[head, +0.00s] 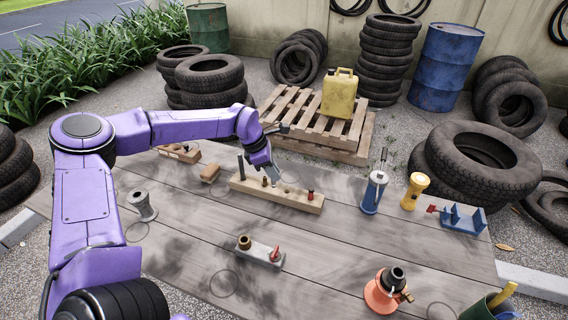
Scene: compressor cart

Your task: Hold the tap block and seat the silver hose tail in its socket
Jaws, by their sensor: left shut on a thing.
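The tap block (260,254) is a small grey block with a brass-coloured socket on its left and a red tap lever on its right. It stands on the front middle of the wooden table. I cannot tell for sure whether this fitting is the silver hose tail. My right gripper is not in view.
A grey spool-like part (142,205) stands at left. A blue cylinder (374,192), a yellow torch-like item (415,190) and a blue holder (463,219) stand at right. An orange-based part (387,290) is at the front right. The table (330,245) is clear around the tap block.

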